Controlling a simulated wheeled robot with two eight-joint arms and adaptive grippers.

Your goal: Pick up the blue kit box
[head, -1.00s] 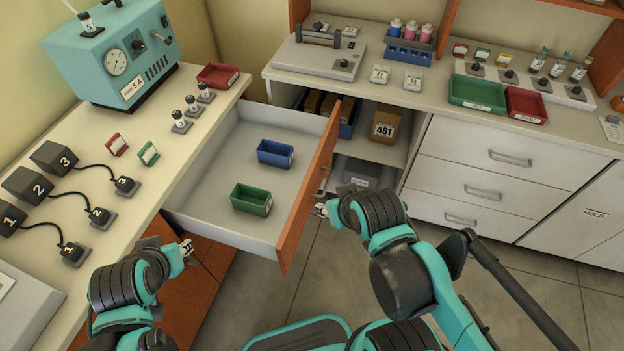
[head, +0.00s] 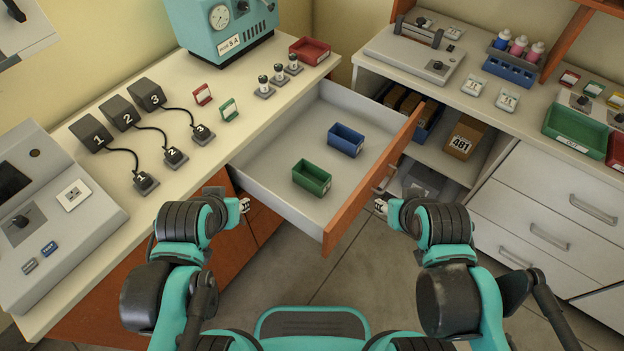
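A small open blue box (head: 345,140) sits in the pulled-out drawer (head: 275,165), behind and right of a similar green box (head: 312,178). I take the blue box to be the kit box; nothing is touching it. My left gripper (head: 245,205) is outside the drawer, near its front left side. My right gripper (head: 380,207) is outside the orange drawer front, close to its lower part; whether it touches cannot be told. Both grippers are small in the head view, and their finger gaps are unclear.
The orange drawer front (head: 372,180) stands between my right gripper and the boxes. The left counter holds numbered blocks (head: 120,112), a teal gauge machine (head: 222,28) and a red tray (head: 310,50). An open cabinet holds a brown box marked 481 (head: 463,138).

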